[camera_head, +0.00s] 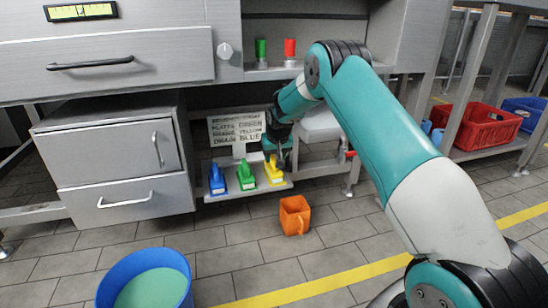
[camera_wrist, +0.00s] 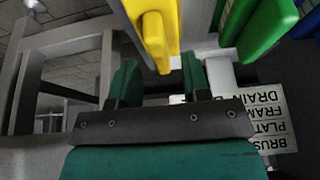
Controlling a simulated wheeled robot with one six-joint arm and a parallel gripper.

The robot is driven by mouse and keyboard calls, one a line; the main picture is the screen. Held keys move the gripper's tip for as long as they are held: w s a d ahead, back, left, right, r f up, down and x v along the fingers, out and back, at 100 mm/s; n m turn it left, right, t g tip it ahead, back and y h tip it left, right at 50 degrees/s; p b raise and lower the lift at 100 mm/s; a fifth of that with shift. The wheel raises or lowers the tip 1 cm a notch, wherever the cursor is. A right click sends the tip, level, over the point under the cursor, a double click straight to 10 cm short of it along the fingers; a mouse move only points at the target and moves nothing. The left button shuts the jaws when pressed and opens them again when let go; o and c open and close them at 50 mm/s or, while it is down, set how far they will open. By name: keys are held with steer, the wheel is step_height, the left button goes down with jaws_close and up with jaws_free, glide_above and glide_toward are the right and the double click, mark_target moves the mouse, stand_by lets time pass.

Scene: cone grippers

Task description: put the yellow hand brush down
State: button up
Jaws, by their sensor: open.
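The yellow hand brush (camera_head: 273,172) stands on a small low grey shelf (camera_head: 232,194), at the right end of a row with a green brush (camera_head: 245,178) and a blue brush (camera_head: 217,180). My gripper (camera_head: 279,154) is right above and behind the yellow brush. In the wrist view my gripper (camera_wrist: 160,78) is open, with its two teal fingers apart. The yellow brush (camera_wrist: 152,32) lies ahead of the gap between them, and I cannot tell whether it touches a finger. The green brush (camera_wrist: 262,30) is to the right there.
A sign (camera_head: 228,130) stands behind the brushes. An orange container (camera_head: 295,215) sits on the floor in front of the shelf. A blue tub (camera_head: 146,260) is at the lower left, grey drawers (camera_head: 115,160) at the left, and a red crate (camera_head: 488,125) at the right.

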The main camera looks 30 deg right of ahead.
steer(key=p+v, duration=0.4)
steer(key=v, duration=0.5)
steer(key=s+a+r+n+g+y, duration=0.1)
steer(key=s+a+r+n+y, duration=0.1)
steer(key=s+a+r, duration=0.6)
steer(key=s+a+r+n+y, duration=0.1)
steer(key=s+a+r+n, duration=0.2)
steer(key=s+a+r, duration=0.55)
steer(key=s+a+n+g+y, duration=0.1)
steer(key=s+a, duration=0.4)
steer(key=s, duration=0.7)
steer(key=s+a+n+g+y, duration=0.1)
steer(key=s+a+n, duration=0.3)
steer(key=s, duration=0.9)
steer(key=shift+s+a+g, duration=0.2)
steer(key=shift+a+g, duration=0.4)
steer(key=shift+a, duration=0.6)
step_height(320, 180, up, 50)
steer(key=p, duration=4.9)
steer(key=shift+f+p, duration=0.2)
steer(key=shift+p, duration=0.1)
